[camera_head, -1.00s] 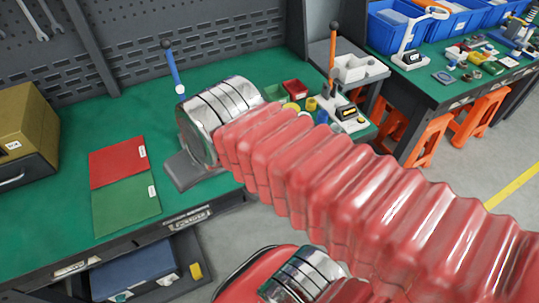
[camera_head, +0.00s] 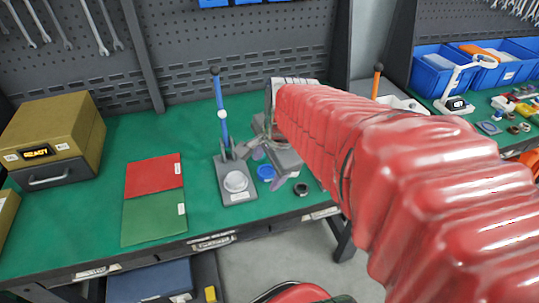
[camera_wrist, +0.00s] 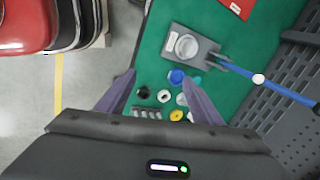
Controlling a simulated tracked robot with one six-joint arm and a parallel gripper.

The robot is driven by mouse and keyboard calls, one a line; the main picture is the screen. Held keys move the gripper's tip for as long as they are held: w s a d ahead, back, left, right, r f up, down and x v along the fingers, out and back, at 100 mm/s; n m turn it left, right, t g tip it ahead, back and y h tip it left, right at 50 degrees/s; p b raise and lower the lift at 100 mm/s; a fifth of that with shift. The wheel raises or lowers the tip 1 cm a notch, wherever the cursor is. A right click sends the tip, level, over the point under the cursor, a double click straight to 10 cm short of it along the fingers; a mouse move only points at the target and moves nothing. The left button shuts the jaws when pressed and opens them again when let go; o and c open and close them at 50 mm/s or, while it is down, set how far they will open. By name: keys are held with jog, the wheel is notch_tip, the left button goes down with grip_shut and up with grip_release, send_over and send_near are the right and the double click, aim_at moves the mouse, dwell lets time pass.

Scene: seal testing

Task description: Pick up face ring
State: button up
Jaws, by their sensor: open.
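Several small round parts lie on the green bench top below my gripper. In the wrist view they include a black ring (camera_wrist: 143,92), a pale ring (camera_wrist: 163,96), a blue round part (camera_wrist: 177,76) and a yellow ring (camera_wrist: 176,115). I cannot tell which is the face ring. The blue part (camera_head: 265,172) and a black ring (camera_head: 301,189) also show in the head view. My gripper (camera_wrist: 159,78) is open and empty, its purple fingers pointing down around the parts. In the head view my arm and gripper hide some of the parts.
A lever press (camera_head: 237,183) with a blue handle stands left of the parts. Red (camera_head: 153,177) and green (camera_head: 153,219) mats lie farther left, beside a brown box (camera_head: 55,130) reading READY. A pegboard (camera_head: 180,90) rises behind. Another bench is at right.

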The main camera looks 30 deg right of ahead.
jog(key=d+f+m, duration=0.3)
jog(key=d+m, duration=0.4)
jog(key=m, duration=0.2)
jog(key=d+f+m+g, duration=0.1)
jog(key=d+f+m, duration=0.3)
jog(key=d+m, duration=0.4)
jog(key=shift+d+f+m, duration=0.25)
jog(key=shift+d+m, duration=0.05)
jog(key=shift+m, duration=0.3)
send_over(302, 187)
jog(key=s, duration=0.2)
jog(key=shift+s+a+f+x, duration=0.1)
jog(key=shift+s+x, duration=0.2)
jog(key=shift+x, duration=1.05)
jog(key=shift+s+a+f+x, duration=0.1)
jog(key=shift+s+x, duration=0.15)
jog(key=shift+x, duration=1.1)
jog(key=shift+s+a+f+x, duration=0.1)
jog(key=shift+s+x, duration=0.2)
jog(key=shift+x, duration=1.05)
jog(key=shift+x, duration=2.55)
jog(key=shift+s+a, duration=0.1)
